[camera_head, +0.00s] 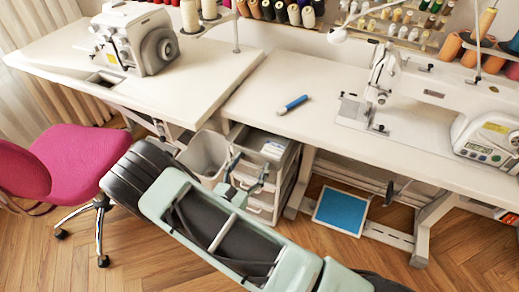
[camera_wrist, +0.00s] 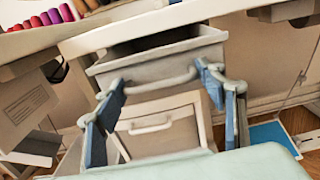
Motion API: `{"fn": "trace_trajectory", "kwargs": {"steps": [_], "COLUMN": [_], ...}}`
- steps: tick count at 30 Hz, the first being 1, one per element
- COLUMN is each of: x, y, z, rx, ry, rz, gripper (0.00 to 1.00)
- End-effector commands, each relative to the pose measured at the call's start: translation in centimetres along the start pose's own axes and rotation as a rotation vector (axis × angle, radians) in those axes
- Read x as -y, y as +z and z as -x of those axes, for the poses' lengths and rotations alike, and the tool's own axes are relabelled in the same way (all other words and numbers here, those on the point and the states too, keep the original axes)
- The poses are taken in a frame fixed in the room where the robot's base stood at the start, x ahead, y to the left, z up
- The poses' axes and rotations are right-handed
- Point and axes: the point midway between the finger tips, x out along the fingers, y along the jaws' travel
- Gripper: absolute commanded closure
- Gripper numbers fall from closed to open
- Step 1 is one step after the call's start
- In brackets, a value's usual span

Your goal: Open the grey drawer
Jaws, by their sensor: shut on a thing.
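The grey drawer (camera_wrist: 172,62) is the upper drawer of a small unit under the white table. In the wrist view it stands partly pulled out, with a dark gap above its front. Its curved handle (camera_wrist: 162,84) lies between the two blue fingers of my gripper (camera_wrist: 160,80). The fingertips are at the two ends of the handle, and my gripper is shut on it. In the head view my gripper (camera_head: 246,172) is at the front of the drawer unit (camera_head: 283,172), and my arm hides part of it.
A lower drawer (camera_wrist: 158,138) with its own handle is below. A grey bin (camera_head: 205,155) stands left of the unit, and a pink chair (camera_head: 70,165) is farther left. A blue-topped panel (camera_head: 341,210) lies at right under the table. Sewing machines stand on the tables.

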Motion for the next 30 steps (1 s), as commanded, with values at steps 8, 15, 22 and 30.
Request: {"fn": "trace_trajectory", "kwargs": {"steps": [8, 15, 22, 30], "x": [0.2, 0.3, 0.4, 0.5], "y": [-0.1, -0.1, -0.1, -0.1], "z": [6.5, 9.9, 11.1, 11.2], "rx": [-0.001, -0.001, -0.001, -0.001], "ry": [-0.003, -0.006, -0.009, -0.010], "rz": [0.006, 0.006, 0.007, 0.007], "gripper": [0.79, 0.79, 0.79, 0.79]}}
